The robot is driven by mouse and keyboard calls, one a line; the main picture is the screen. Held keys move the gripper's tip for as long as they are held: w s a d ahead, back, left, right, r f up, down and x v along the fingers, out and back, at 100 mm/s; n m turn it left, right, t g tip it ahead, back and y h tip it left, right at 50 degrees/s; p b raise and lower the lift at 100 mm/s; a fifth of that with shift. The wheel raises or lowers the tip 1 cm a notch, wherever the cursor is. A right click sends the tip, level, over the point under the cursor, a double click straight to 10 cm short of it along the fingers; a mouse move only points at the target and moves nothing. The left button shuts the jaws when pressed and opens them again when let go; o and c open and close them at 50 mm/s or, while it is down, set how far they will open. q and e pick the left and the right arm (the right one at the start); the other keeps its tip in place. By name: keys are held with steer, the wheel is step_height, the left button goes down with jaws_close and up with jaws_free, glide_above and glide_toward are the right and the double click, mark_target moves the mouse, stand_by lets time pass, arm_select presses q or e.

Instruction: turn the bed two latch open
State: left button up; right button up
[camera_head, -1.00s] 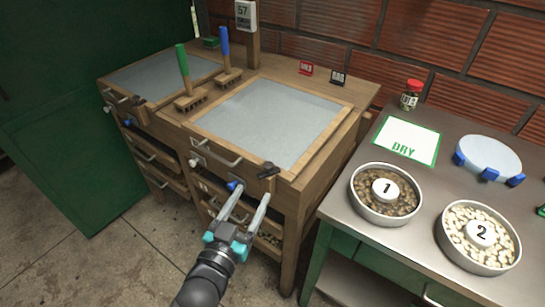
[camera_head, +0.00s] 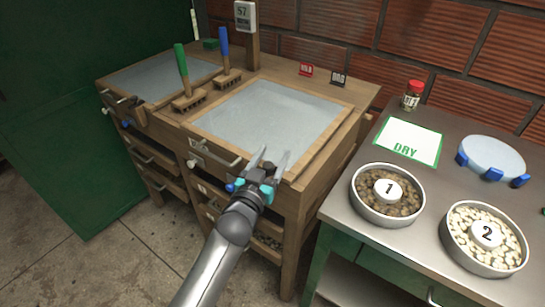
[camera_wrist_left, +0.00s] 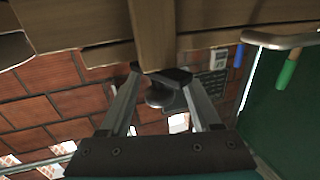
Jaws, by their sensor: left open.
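A wooden bed with a grey top (camera_head: 268,118) stands in the middle of the head view; I take it for bed two, though its number is not readable. A dark latch (camera_wrist_left: 162,92) on its front right corner shows in the left wrist view; in the head view my gripper mostly covers it. My left gripper (camera_head: 273,157) is open at that front edge. In the left wrist view its two fingers (camera_wrist_left: 160,78) stand on either side of the latch; I cannot tell whether they touch it. My right gripper is not in view.
A metal handle (camera_head: 216,158) is left of my gripper on the bed's front. A second bed (camera_head: 163,75) is further left, with brushes (camera_head: 187,100) between. The steel table (camera_head: 345,208) at right holds bowl 1 (camera_head: 362,209), bowl 2 (camera_head: 452,249) and a DRY card (camera_head: 408,136).

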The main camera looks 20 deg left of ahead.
arm_select(q)
steer(key=shift+w, duration=0.3)
steer(key=shift+c, duration=0.2)
jaws_close()
